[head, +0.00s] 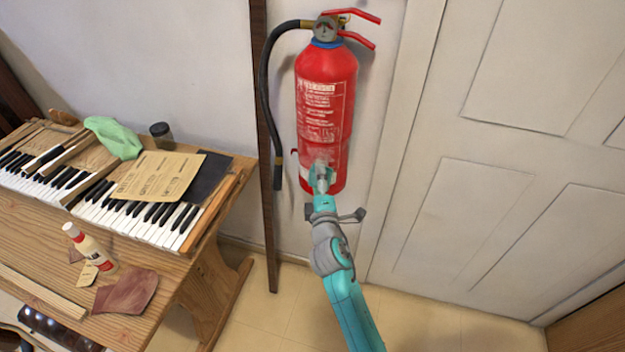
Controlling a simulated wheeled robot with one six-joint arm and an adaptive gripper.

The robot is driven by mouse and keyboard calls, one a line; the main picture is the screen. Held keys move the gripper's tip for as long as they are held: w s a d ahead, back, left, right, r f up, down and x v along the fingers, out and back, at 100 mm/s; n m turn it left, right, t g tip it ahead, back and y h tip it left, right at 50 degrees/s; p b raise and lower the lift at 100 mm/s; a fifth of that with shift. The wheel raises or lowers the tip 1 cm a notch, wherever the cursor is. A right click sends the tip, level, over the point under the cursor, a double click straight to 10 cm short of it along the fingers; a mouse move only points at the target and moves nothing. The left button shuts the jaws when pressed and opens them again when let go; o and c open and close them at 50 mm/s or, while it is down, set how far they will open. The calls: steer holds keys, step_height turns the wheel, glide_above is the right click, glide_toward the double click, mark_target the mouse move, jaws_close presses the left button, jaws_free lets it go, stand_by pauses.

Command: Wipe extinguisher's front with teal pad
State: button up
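The red fire extinguisher (322,85) hangs upright against the wall, with its printed label facing me. A pale, dusty-looking patch (319,160) shows on its lower front, just above my gripper. My gripper (322,178) is at the lower front of the extinguisher. A small teal patch at its fingertips looks like the teal pad (315,183), held between the fingers and mostly hidden by them. The pad appears to be against or very close to the red surface; I cannot tell whether it touches.
A black hose (264,95) curves down the extinguisher's left side. A white panelled door (455,215) stands to the right. At left, a wooden piano (235,170) carries a green cloth (113,137), a jar (161,135), sheets and a bottle (90,247). Floor is clear below.

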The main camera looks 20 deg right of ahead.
mark_target(310, 174)
steer(key=shift+s+d+r, duration=0.3)
steer(key=shift+d+r, duration=0.3)
steer(key=shift+r, duration=0.3)
steer(key=shift+w+a, duration=0.55)
steer(key=shift+a, duration=0.3)
steer(key=shift+w+a, duration=0.55)
steer(key=shift+a, duration=0.25)
steer(key=shift+w+r, duration=0.1)
steer(key=shift+r, duration=0.95)
steer(key=shift+s+d, duration=0.65)
steer(key=shift+d, duration=0.2)
steer(key=shift+s+d, duration=0.6)
steer(key=shift+d, duration=0.2)
steer(key=shift+f, duration=0.1)
steer(key=s+a, duration=0.3)
steer(key=s, duration=0.2)
steer(key=shift+a, duration=0.3)
